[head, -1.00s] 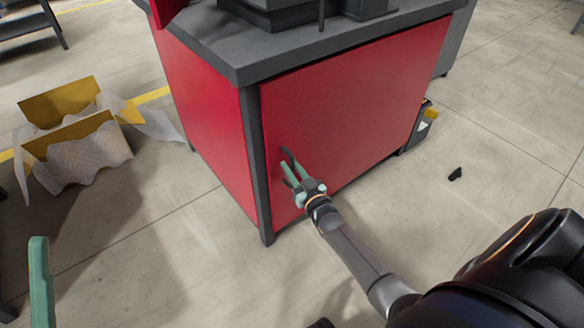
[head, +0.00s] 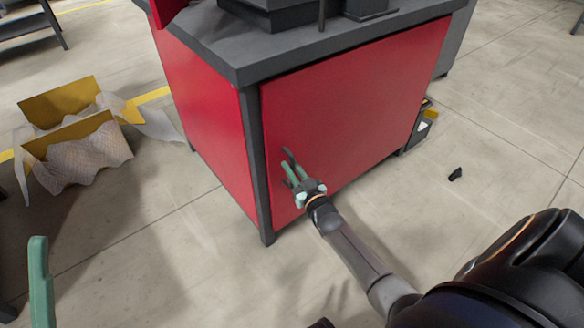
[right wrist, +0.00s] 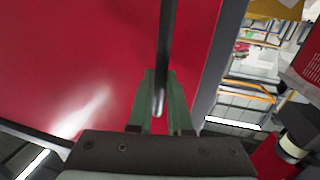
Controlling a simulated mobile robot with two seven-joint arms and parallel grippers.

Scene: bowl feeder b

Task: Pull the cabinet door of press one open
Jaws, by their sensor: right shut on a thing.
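The red cabinet door (head: 350,105) fills the front of the press cabinet, under a dark grey top. It looks shut or nearly so; a small gap cannot be ruled out. The dark upright bar handle (right wrist: 165,45) is near the door's left edge in the head view. My right gripper (head: 289,172) is at the handle, with its green fingers on either side of it. In the right wrist view the bar runs down between the fingers (right wrist: 160,105), which are shut on it. One green finger of my left gripper (head: 40,275) shows at the lower left, away from the cabinet.
Yellow open boxes with clear wrapping (head: 75,150) stand on the floor at the left. A small dark case with a yellow part (head: 423,122) stands by the cabinet's right side. A small black object (head: 455,174) lies on the floor. The floor before the door is mostly clear.

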